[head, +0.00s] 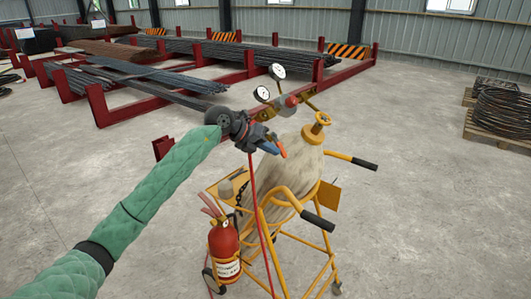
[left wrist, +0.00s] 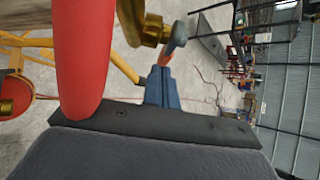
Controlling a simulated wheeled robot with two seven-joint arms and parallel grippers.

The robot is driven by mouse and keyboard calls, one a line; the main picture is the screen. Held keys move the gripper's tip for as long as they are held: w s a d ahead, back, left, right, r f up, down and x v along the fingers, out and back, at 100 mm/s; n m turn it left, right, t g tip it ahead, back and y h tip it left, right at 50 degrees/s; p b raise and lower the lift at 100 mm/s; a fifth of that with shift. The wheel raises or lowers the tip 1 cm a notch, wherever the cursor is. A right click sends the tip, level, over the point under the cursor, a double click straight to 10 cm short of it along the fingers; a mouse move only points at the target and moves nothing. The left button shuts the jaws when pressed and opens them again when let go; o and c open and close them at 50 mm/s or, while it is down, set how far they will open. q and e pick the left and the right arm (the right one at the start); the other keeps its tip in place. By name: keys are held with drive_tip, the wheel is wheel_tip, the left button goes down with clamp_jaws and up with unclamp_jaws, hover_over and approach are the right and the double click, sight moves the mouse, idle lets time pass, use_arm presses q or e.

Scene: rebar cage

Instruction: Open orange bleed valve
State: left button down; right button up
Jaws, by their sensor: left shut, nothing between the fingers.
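My left gripper (head: 283,152) is in front of the cylinder cart's top, its blue fingers shut and empty with orange tips. In the left wrist view, the closed fingers (left wrist: 163,72) point at a brass fitting (left wrist: 145,25) with a grey rounded end; I cannot tell whether they touch. I cannot tell for certain which part is the bleed valve. My right gripper is out of view.
The yellow cart (head: 318,222) has black-gripped handles. A red extinguisher (head: 224,247) hangs on its left. A red hose (head: 258,205) runs down past my gripper.

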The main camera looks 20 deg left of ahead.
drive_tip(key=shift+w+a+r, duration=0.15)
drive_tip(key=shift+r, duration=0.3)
use_arm(q)
drive_tip(key=shift+r, duration=0.75)
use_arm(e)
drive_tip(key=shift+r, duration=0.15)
